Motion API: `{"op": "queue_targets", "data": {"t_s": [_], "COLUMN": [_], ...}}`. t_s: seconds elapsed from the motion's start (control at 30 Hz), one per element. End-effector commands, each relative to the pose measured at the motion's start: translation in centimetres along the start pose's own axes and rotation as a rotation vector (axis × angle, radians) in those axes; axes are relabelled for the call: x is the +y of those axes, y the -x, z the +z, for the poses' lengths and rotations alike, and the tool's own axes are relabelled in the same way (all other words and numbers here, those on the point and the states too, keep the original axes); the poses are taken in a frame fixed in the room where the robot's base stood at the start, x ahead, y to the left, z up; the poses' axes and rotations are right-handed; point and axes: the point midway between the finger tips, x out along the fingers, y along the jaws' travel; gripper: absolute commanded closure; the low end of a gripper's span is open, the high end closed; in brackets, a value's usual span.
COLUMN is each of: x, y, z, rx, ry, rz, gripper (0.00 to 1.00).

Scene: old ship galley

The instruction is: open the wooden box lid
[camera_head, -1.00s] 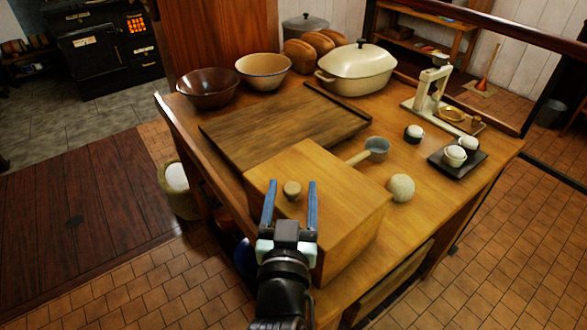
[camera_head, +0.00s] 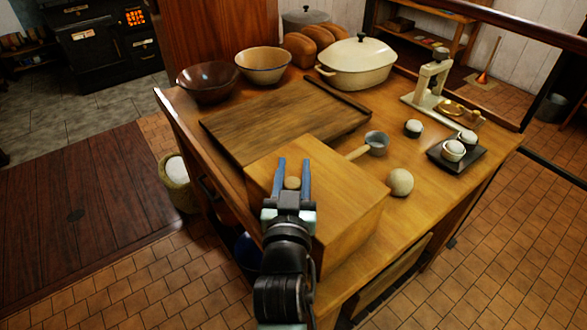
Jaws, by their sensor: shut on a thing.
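The wooden box (camera_head: 350,220) stands at the near corner of the wooden table, its lid (camera_head: 325,167) lying flat and closed on top. A round wooden knob (camera_head: 292,183) sits on the lid. My gripper (camera_head: 292,174) reaches in from the bottom of the picture over the lid. Its two blue fingers are on either side of the knob and shut on it. The gripper and wrist hide part of the lid and the box's near side.
A dark cutting board (camera_head: 285,120) lies behind the box. Bowls (camera_head: 208,82), bread (camera_head: 315,43), a cream casserole (camera_head: 357,65), a scale (camera_head: 432,90) and a black tray (camera_head: 452,165) stand farther off.

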Motion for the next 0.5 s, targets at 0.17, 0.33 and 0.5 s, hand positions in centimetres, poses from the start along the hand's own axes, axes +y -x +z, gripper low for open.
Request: {"op": "queue_targets", "data": {"t_s": [0.17,0.33,0.5], "x": [0.0,-0.01,-0.01], "y": [0.02,0.02,0.02], "z": [0.01,0.01,0.01], "rx": [0.0,0.0,0.0], "ry": [0.0,0.0,0.0], "rz": [0.0,0.0,0.0], "gripper": [1.0,1.0,1.0]}}
